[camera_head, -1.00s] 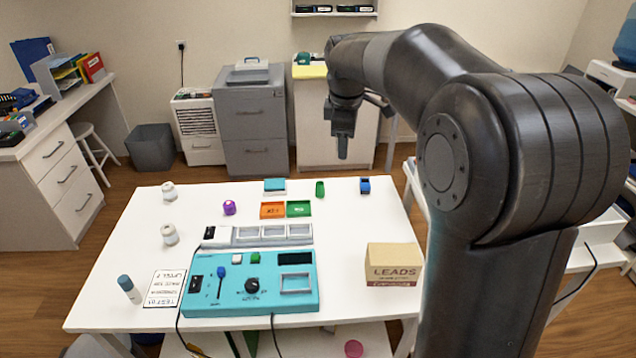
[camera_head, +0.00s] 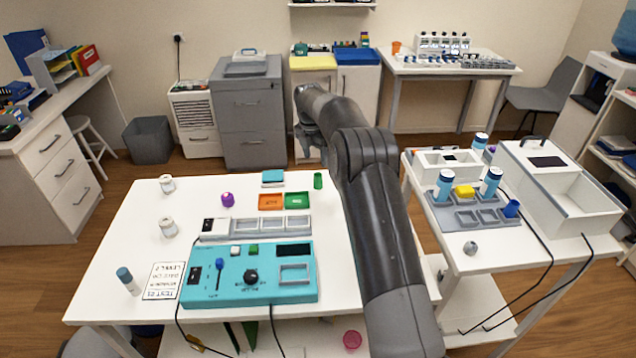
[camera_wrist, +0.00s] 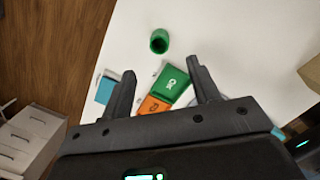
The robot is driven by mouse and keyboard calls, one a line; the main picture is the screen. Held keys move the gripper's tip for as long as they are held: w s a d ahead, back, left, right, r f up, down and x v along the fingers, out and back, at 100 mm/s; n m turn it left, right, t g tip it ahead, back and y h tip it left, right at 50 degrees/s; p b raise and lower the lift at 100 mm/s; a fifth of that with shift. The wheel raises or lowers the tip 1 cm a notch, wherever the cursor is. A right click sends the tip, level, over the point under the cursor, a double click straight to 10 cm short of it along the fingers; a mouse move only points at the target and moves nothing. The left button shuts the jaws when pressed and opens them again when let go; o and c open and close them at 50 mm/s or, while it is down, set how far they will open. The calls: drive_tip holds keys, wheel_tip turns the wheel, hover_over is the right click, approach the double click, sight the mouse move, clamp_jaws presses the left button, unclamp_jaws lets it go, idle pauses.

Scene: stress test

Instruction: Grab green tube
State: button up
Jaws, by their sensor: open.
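The green tube (camera_head: 318,181) is a small cylinder standing at the back right of the white table, just left of my arm in the head view. In the wrist view the green tube (camera_wrist: 159,41) lies beyond my fingertips, near the table's edge, its dark open end showing. My gripper (camera_wrist: 160,80) is open and empty, and its fingers point toward the tube without touching it. In the head view the fingers are hard to make out.
A green tray (camera_head: 298,200) and an orange tray (camera_head: 271,201) sit side by side near the tube. A teal block (camera_head: 273,178) stands left of it. The teal control panel (camera_head: 222,298) fills the table's front. A side table (camera_head: 452,232) with bottles stands to the right.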

sight(319, 178)
drive_tip(key=f, duration=0.7)
drive_tip(key=w+d+f, duration=0.1)
drive_tip(key=f, duration=0.3)
drive_tip(key=shift+w, duration=0.1)
drive_tip(key=shift+d, duration=0.1)
drive_tip(key=c, duration=1.1)
drive_tip(key=shift+o, duration=0.2)
drive_tip(key=shift+r, duration=0.1)
